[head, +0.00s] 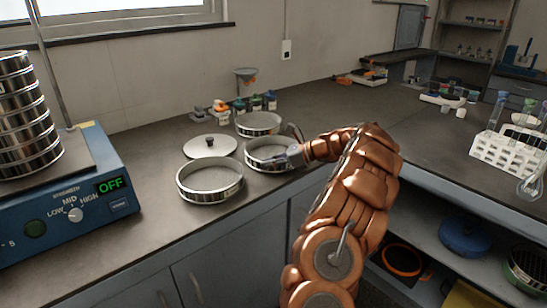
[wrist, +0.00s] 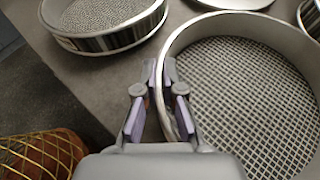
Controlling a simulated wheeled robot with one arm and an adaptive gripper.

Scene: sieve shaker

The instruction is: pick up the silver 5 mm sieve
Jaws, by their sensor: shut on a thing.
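The silver sieve with the coarse mesh (wrist: 255,100) fills the right of the wrist view. In the head view it is the middle one of the three loose sieves (head: 262,164), on the bench. My gripper (head: 294,153) is at its right side in the head view. In the wrist view my gripper (wrist: 161,76) has its fingers on either side of the rim wall and is shut on it. The sieve looks level and close to the bench; I cannot tell whether it touches it. No size label is readable.
A finer-mesh sieve (head: 208,190) stands close at front left, also in the wrist view (wrist: 110,38). Another sieve (head: 258,131) stands behind, and a round lid (head: 209,146) lies at left. The blue shaker (head: 60,210) with stacked sieves (head: 25,120) is far left. Small bottles stand behind.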

